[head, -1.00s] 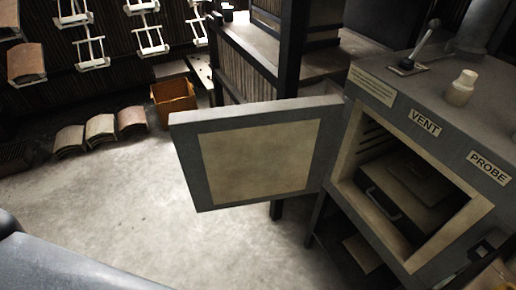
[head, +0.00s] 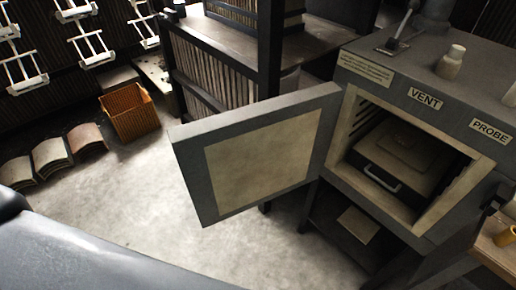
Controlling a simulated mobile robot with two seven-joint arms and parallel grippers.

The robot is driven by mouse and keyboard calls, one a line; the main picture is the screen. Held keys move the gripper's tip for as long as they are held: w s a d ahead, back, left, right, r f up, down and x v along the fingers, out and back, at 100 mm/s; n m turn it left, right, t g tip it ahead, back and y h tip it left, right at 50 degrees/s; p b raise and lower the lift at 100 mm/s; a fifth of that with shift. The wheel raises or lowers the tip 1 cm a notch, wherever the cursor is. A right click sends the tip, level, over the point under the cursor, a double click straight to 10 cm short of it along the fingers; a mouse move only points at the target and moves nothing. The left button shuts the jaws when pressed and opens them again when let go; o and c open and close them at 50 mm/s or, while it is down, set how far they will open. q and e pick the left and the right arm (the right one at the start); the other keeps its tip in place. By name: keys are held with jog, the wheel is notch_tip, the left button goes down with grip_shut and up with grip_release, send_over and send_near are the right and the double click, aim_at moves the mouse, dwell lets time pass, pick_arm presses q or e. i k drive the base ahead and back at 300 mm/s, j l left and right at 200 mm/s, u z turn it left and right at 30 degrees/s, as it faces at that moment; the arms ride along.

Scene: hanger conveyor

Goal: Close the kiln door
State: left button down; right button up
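The kiln (head: 425,75) is a grey box on a stand at the right of the head view, with labels VENT and PROBE above its opening. Its door (head: 262,160) stands wide open, swung out to the left, with the cream inner panel facing me. Inside the chamber is a dark box or tray with a light handle (head: 382,178). A large dark arm part of mine crosses the lower left. Neither gripper shows in the view.
An orange crate (head: 130,112) and several curved tiles (head: 52,157) stand on the floor at left. White hanging racks (head: 90,48) are at upper left. A slatted rack (head: 210,75) stands behind the door. A wooden surface (head: 496,250) is at lower right.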

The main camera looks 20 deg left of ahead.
aim_at(231, 163)
jog(key=i+j+z, duration=0.1)
jog(key=j+z, duration=0.4)
jog(key=j, duration=0.35)
jog(key=k+j+z, duration=0.1)
jog(key=j+z, duration=0.4)
jog(key=j, duration=0.35)
jog(key=j+z, duration=0.35)
jog(key=j, duration=0.3)
jog(key=j+z, duration=0.4)
jog(key=j, duration=0.25)
jog(key=k+j+z, duration=0.15)
jog(key=j+z, duration=0.2)
jog(key=j, duration=0.3)
